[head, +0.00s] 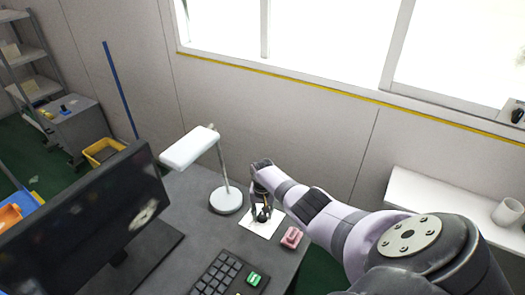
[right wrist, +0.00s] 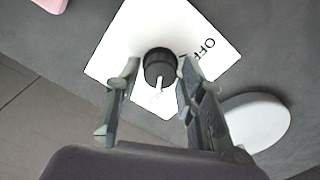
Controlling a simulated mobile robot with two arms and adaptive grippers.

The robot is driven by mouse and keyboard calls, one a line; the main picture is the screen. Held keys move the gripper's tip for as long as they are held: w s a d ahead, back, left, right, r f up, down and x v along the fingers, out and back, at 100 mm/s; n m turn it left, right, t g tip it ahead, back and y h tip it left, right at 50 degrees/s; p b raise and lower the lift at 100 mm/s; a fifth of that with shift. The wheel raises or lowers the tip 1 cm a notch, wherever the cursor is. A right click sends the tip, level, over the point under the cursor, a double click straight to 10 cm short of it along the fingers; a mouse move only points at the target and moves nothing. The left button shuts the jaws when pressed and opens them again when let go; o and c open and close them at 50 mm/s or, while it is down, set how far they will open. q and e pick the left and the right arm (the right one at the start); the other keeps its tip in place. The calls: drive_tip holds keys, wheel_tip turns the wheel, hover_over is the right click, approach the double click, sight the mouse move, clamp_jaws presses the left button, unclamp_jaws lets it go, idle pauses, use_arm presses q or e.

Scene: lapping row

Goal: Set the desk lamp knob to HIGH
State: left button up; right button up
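The desk lamp (head: 190,147) stands on the desk, with its round white base (head: 226,200) left of my right gripper. The base also shows in the right wrist view (right wrist: 258,125). The black knob (right wrist: 160,66) sits on a white plate (right wrist: 125,38) printed OFF at the knob's upper right; no other label is readable. A white pointer on the knob points toward the bottom of the wrist view. My right gripper (head: 262,212) is at the knob, its fingers (right wrist: 158,72) open on either side, with a small gap visible at the left finger. My left gripper is out of view.
A monitor (head: 90,220) and a black keyboard (head: 228,275) with a green key are on the desk. A pink object (head: 291,237) lies right of the plate, near the desk's edge. A white ledge (head: 440,205) with a mug (head: 507,212) is at the right.

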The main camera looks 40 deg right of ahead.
drive_tip(key=shift+o, duration=0.9)
drive_tip(key=shift+r, duration=0.1)
wheel_tip(320, 180, up, 12)
idle(0.5)
